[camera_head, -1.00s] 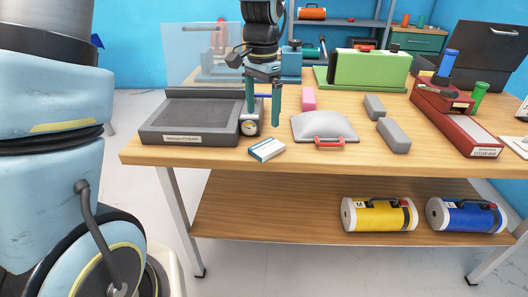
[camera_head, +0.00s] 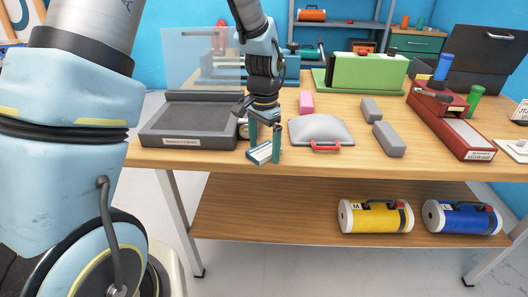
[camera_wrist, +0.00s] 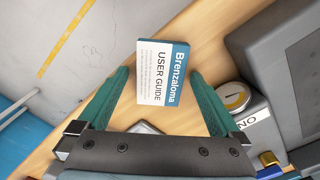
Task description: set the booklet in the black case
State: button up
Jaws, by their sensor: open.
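The booklet (camera_head: 259,154), white and blue, lies flat near the table's front edge. In the wrist view the booklet (camera_wrist: 162,75) reads "Brenzaloma USER GUIDE". My gripper (camera_head: 264,151) is open just above it, its two green fingers on either side of the booklet. In the wrist view my gripper (camera_wrist: 161,74) has its fingertips spread around the booklet's lower part, with no clear contact. The black case (camera_head: 490,58) stands at the table's back right, its dark lid raised. Its inside is mostly hidden behind the red device.
A grey tray (camera_head: 190,141) lies left of the booklet, with a round gauge (camera_wrist: 233,95) beside it. A grey domed cover with a red handle (camera_head: 325,145), grey blocks (camera_head: 388,140) and a red device (camera_head: 465,137) stand to the right. Bare wood shows between them.

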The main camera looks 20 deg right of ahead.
jog(key=shift+r, duration=0.1)
jog(key=c, duration=1.5)
